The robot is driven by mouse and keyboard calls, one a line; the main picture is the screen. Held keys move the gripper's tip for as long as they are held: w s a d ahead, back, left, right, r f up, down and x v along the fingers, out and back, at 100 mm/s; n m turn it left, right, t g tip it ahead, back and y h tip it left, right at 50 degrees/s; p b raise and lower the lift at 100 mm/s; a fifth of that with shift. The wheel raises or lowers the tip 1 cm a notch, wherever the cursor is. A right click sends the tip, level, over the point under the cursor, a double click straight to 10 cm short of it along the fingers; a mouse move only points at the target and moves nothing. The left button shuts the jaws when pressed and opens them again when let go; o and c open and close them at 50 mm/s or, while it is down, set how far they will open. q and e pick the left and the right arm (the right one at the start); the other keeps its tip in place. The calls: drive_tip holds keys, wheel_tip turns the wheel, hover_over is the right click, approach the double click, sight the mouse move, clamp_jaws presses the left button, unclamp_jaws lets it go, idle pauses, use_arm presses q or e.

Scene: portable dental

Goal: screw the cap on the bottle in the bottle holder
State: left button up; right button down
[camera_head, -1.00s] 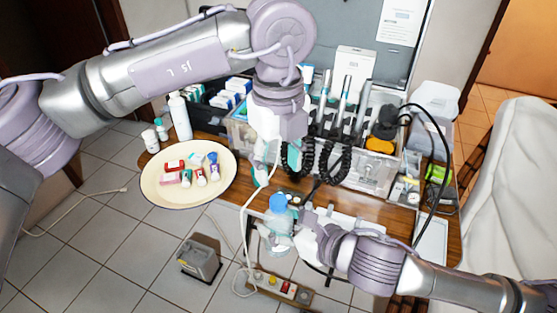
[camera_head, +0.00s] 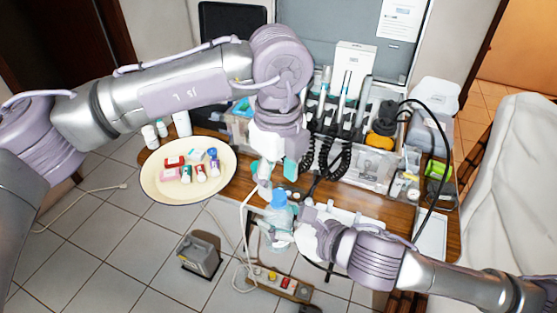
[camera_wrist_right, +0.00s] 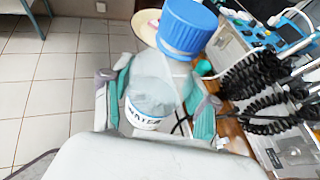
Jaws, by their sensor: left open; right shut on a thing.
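A clear water bottle (camera_head: 279,224) with a blue cap (camera_head: 279,199) stands upright near the front edge of the table. In the right wrist view the blue cap (camera_wrist_right: 187,28) sits on top of the bottle (camera_wrist_right: 158,88); I cannot tell how tight it is. My right gripper (camera_head: 290,231) is shut on the bottle body, its teal pads on either side in the right wrist view (camera_wrist_right: 162,105). My left gripper (camera_head: 274,172) is open and points down just above the cap, apart from it. I cannot make out the bottle holder.
A cream oval tray (camera_head: 152,188) with several small bottles is left of the bottle. A clear-walled instrument unit (camera_head: 368,178) with black coiled cords stands behind. A power strip (camera_head: 281,284) and a grey box (camera_head: 199,254) lie on the floor below.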

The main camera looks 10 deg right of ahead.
sight(278, 195)
use_arm(q)
drive_tip(key=shift+f, duration=1.8)
